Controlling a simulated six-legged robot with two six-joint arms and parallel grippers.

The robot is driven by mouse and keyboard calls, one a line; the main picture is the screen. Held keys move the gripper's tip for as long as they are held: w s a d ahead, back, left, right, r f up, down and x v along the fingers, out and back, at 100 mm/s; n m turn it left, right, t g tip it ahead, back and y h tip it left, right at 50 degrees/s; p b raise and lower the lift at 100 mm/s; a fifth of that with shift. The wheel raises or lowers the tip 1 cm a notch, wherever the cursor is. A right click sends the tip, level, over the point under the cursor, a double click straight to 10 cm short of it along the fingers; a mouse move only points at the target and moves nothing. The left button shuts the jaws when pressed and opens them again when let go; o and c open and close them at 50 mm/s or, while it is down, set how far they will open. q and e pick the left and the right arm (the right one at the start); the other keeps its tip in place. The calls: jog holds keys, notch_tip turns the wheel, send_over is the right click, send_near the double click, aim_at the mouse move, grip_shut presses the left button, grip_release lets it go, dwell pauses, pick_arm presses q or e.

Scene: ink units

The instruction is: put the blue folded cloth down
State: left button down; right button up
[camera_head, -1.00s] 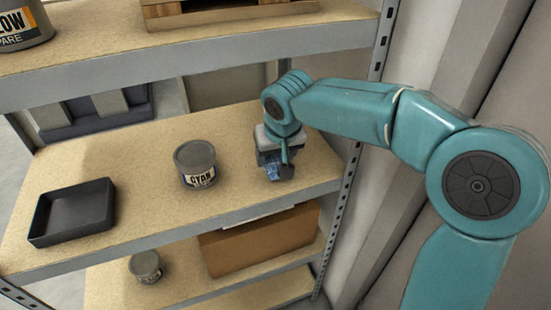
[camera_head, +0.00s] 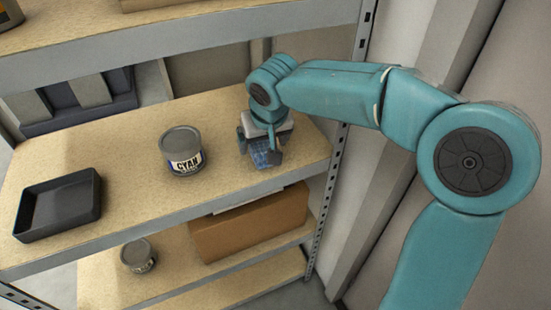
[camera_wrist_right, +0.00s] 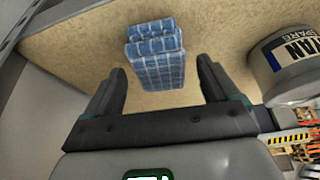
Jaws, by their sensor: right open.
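The blue folded cloth (camera_wrist_right: 158,58) lies on the middle shelf board (camera_wrist_right: 85,42) in the right wrist view, with a pale checked pattern. In the head view only part of the cloth (camera_head: 263,156) shows, at my right gripper (camera_head: 260,156). My right gripper (camera_wrist_right: 160,88) is open. Its two fingers stand apart on either side of the cloth's near end in the wrist view, with gaps between. My left gripper is not in view.
A grey can labelled CYAN (camera_head: 183,152) stands left of my right gripper, and it shows close by in the wrist view (camera_wrist_right: 283,75). A black tray (camera_head: 60,205) sits farther left. A cardboard box (camera_head: 248,225) and a small can (camera_head: 138,256) are below.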

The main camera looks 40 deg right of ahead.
jog(key=v, duration=0.3)
jog(key=shift+w, duration=0.1)
jog(key=s+a, duration=0.4)
jog(key=s, duration=0.8)
jog(key=w+a+f+n+g+y, duration=0.15)
jog(key=a+f, duration=0.35)
jog(key=f, duration=0.7)
jog(key=w+a+f+n+g+y, duration=0.1)
jog(key=a+f+g+y, duration=0.15)
jog(key=a+f, duration=0.65)
jog(key=s+f, duration=0.4)
jog(key=f, duration=0.5)
jog(key=s+f+y, duration=0.1)
jog(key=s+f, duration=0.4)
jog(key=f, duration=0.5)
jog(key=shift+s+f+m+b, duration=0.3)
jog(key=shift+f+m+b, duration=0.05)
jog(key=shift+b, duration=0.1)
notch_tip(320, 180, up, 11)
jog(key=p, duration=1.1)
